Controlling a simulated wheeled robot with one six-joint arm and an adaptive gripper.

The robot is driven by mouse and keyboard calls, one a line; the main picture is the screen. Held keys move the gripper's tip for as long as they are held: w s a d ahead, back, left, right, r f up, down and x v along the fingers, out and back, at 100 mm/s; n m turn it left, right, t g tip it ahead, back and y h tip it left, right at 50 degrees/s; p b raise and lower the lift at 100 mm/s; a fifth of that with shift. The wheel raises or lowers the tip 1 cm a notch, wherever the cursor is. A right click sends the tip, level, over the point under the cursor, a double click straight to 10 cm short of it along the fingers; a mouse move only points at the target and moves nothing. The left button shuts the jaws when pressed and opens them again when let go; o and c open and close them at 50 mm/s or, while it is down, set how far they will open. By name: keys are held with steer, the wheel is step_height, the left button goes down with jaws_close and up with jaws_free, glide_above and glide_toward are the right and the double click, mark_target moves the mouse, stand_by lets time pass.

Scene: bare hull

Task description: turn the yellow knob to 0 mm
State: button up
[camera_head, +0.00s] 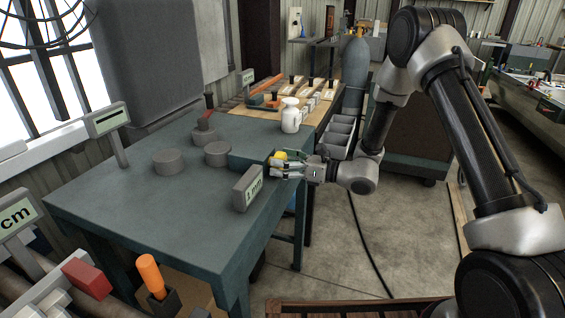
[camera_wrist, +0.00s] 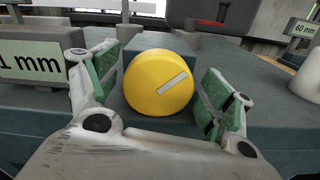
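The yellow knob (camera_wrist: 158,84) is a round disc with a pale line on its face, slanting from lower left to upper right. It sits on the front of a blue-grey block on the table; in the head view the knob (camera_head: 280,156) is partly hidden by my gripper. My gripper (camera_head: 277,168) is open in front of it. In the wrist view its green-padded fingers (camera_wrist: 160,92) stand either side of the knob, with a gap showing on each side. A grey display (camera_head: 248,188) reads 1 mm; it also shows in the wrist view (camera_wrist: 32,65).
A red block (camera_head: 87,278) and an orange handle (camera_head: 151,274) are at the lower left. The floor right of the table is mostly clear.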

steer(key=c, duration=0.7)
steer(key=n, duration=0.4)
steer(key=shift+s+n, duration=0.1)
steer(key=shift+n, duration=0.2)
steer(key=shift+c, duration=0.2)
steer(key=o, duration=1)
steer(key=v, duration=1.2)
